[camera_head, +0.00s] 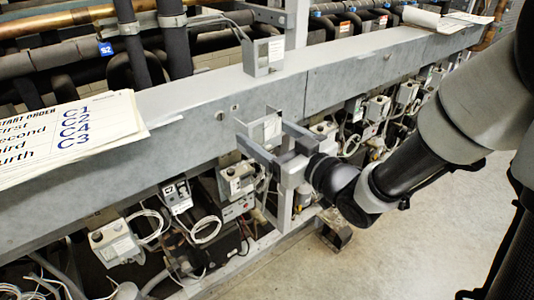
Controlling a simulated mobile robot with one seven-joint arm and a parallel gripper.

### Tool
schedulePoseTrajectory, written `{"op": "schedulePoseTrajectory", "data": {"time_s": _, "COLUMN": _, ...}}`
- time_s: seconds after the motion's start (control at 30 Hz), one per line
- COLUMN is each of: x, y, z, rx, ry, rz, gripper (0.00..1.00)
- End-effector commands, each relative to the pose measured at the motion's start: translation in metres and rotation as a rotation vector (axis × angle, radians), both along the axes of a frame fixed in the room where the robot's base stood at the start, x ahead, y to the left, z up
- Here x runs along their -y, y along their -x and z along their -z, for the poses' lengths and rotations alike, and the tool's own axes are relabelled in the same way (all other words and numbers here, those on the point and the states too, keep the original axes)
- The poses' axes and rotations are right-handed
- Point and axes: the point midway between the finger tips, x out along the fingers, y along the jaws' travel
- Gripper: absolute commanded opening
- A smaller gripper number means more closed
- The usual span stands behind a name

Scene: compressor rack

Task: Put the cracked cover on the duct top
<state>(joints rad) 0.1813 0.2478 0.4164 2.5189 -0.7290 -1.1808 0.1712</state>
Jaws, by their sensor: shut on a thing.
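My gripper (272,141), reaching in from the right, is shut on a grey piece with a pale label, which looks like the cover (268,128). Its fingers hide part of the cover, and I cannot make out a crack in it. The cover is in front of the duct's front face, below the top edge in the picture; I cannot tell whether it touches the duct. The duct top (215,93) is a long flat grey metal surface running from lower left to upper right.
A similar grey box-like piece with a label (263,57) stands on the duct top. A printed start-order sheet (70,135) lies at the left, and papers (430,18) at the far right. Control boxes (115,243) and loose cables hang below.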

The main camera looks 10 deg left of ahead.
Motion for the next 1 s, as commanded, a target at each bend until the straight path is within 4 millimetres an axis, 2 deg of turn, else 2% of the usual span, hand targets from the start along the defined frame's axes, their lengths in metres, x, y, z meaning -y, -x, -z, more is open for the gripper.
{"op": "schedulePoseTrajectory", "data": {"time_s": 0.03, "x": -0.001, "y": 0.004, "z": -0.043, "rx": 0.011, "ry": 0.001, "rz": 0.001, "gripper": 0.49}}
{"op": "schedulePoseTrajectory", "data": {"time_s": 0.1, "x": 0.0, "y": 0.008, "z": -0.074, "rx": 0.01, "ry": -0.001, "rz": 0.006, "gripper": 0.49}}
{"op": "schedulePoseTrajectory", "data": {"time_s": 0.2, "x": 0.001, "y": 0.014, "z": -0.113, "rx": 0.01, "ry": -0.007, "rz": 0.014, "gripper": 0.49}}
{"op": "schedulePoseTrajectory", "data": {"time_s": 0.3, "x": 0.001, "y": 0.019, "z": -0.142, "rx": 0.011, "ry": -0.015, "rz": 0.021, "gripper": 0.49}}
{"op": "schedulePoseTrajectory", "data": {"time_s": 0.4, "x": 0.002, "y": 0.023, "z": -0.159, "rx": 0.008, "ry": -0.021, "rz": 0.026, "gripper": 0.49}}
{"op": "schedulePoseTrajectory", "data": {"time_s": 0.5, "x": 0.002, "y": 0.025, "z": -0.167, "rx": 0.009, "ry": -0.024, "rz": 0.029, "gripper": 0.49}}
{"op": "schedulePoseTrajectory", "data": {"time_s": 0.67, "x": -0.003, "y": 0.021, "z": -0.166, "rx": 0.006, "ry": -0.026, "rz": 0.03, "gripper": 0.49}}
{"op": "schedulePoseTrajectory", "data": {"time_s": 1.0, "x": -0.036, "y": -0.008, "z": -0.158, "rx": 0.008, "ry": -0.028, "rz": 0.029, "gripper": 0.49}}
